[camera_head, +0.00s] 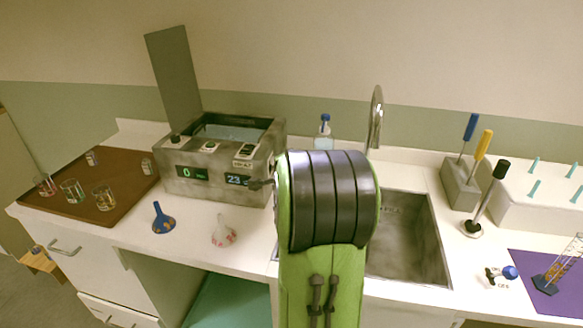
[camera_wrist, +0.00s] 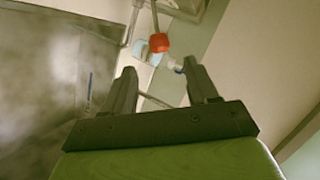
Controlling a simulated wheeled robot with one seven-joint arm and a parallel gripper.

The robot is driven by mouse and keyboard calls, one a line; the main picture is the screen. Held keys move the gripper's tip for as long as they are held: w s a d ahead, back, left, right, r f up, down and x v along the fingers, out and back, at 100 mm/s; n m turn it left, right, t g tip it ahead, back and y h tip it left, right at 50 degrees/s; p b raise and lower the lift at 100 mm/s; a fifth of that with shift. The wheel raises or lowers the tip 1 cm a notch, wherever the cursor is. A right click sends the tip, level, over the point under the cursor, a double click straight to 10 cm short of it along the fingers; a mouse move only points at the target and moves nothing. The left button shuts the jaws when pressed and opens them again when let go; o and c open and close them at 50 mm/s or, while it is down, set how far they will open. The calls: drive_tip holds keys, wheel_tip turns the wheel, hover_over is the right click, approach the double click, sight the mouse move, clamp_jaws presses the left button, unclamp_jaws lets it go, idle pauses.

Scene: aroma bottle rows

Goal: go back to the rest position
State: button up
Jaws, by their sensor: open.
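My gripper (camera_wrist: 161,82) shows in the wrist view with its two dark fingers apart and nothing between them. In the head view my green arm with its black ribbed joint stands in front of the counter, and I cannot make out the fingers there. Past the fingertips in the wrist view are a red piece (camera_wrist: 158,43) and a small white and blue thing (camera_wrist: 175,66); both look beyond the fingers, and I cannot tell what they are.
A water bath (camera_head: 215,165) with a raised lid stands left of my arm, a sink (camera_head: 410,245) right of it. A brown tray (camera_head: 125,205) holds several beakers. A blue funnel (camera_head: 163,220), round flask (camera_head: 223,233), blue-capped bottle (camera_head: 325,130), screwdriver block (camera_head: 461,185) and purple mat (camera_head: 530,265) share the counter.

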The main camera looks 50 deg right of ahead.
drive_tip(key=v, duration=0.3)
drive_tip(key=shift+s+a+r, duration=0.1)
drive_tip(key=shift+a, duration=0.05)
idle(0.4)
drive_tip(key=a+r+n+y+p, duration=0.1)
drive_tip(key=a+r+n+y, duration=0.3)
drive_tip(key=a, duration=0.7)
drive_tip(key=a+n+y+p, duration=0.1)
drive_tip(key=a+n, duration=0.6)
drive_tip(key=a, duration=0.4)
drive_tip(key=s+a+f+n+g+y+p, duration=0.1)
drive_tip(key=s+a+n+y, duration=0.4)
drive_tip(key=s+a+n, duration=0.7)
drive_tip(key=s+a+g+p, duration=0.1)
drive_tip(key=s+a, duration=0.1)
drive_tip(key=a, duration=0.1)
drive_tip(key=shift+a+f+n+g, duration=0.15)
drive_tip(key=shift+f+n+g, duration=0.15)
drive_tip(key=shift+f, duration=0.1)
idle(1.9)
